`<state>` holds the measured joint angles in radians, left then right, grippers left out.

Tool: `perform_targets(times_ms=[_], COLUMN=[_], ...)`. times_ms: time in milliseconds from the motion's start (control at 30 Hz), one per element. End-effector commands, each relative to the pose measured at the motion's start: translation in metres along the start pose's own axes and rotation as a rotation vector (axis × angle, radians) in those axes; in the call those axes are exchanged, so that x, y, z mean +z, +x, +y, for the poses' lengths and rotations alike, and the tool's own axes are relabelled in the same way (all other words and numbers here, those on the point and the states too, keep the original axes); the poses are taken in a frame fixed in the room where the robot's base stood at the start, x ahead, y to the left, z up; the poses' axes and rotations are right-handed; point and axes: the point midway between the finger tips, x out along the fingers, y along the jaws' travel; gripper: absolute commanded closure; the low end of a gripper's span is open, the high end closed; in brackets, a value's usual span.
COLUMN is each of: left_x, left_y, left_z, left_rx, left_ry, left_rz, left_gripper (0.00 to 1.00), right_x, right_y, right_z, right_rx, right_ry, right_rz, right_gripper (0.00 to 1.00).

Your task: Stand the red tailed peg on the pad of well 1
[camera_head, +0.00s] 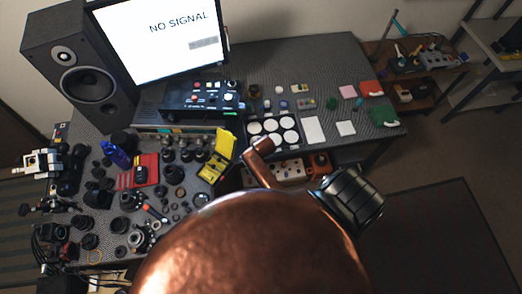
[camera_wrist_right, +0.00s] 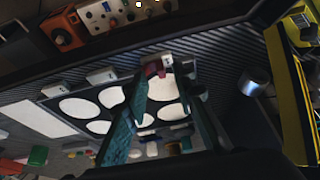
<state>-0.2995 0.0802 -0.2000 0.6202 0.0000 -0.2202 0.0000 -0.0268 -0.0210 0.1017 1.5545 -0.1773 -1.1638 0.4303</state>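The dark tray (camera_head: 250,146) with several white round pads stands right of the yellow case in the head view. In the right wrist view its pads, such as this one (camera_wrist_right: 80,108), lie beyond my right gripper (camera_wrist_right: 162,80). The gripper's two teal fingers look spread apart. A small red piece (camera_wrist_right: 152,71), possibly the peg, shows between the fingertips near the tray's labelled edge. I cannot tell whether it touches a finger or a pad. No tailed shape is clear in either view. The well numbers are too small to read. My left gripper is not visible.
The open yellow case (camera_head: 217,156) stands left of the tray. White cards (camera_head: 314,130) and small coloured pieces lie right of and behind it. A black control box (camera_head: 200,98) is behind. Lens parts crowd the left side. An orange box (camera_head: 319,164) sits below the front edge.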

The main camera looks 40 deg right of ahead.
Motion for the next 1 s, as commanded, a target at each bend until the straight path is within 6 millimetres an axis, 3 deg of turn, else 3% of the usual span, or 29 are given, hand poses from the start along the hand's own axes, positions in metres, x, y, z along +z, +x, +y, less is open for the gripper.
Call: perform_targets(times_ms=[100, 300, 567, 833, 933, 1000], left_x=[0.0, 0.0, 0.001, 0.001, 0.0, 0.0], left_y=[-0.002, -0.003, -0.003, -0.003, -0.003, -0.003], left_z=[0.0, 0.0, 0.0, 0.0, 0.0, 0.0], left_rx=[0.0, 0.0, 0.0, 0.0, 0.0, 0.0], left_ry=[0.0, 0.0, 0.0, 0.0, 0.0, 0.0], left_rz=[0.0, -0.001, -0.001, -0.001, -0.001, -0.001], left_gripper=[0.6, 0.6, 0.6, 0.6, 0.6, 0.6], right_x=[-0.001, -0.001, 0.0, 0.005, 0.024, 0.047], right_y=[-0.028, -0.065, -0.086, -0.08, -0.053, -0.024], right_z=[0.0, 0.0, 0.0, -0.001, -0.004, -0.006], right_rx=[-0.001, -0.001, 0.0, 0.0, -0.005, -0.014], right_ry=[0.002, 0.002, 0.0, -0.014, -0.063, -0.121], right_rz=[0.003, 0.002, 0.0, -0.006, -0.025, -0.044], right_gripper=[0.76, 0.76, 0.76, 0.76, 0.76, 0.76])
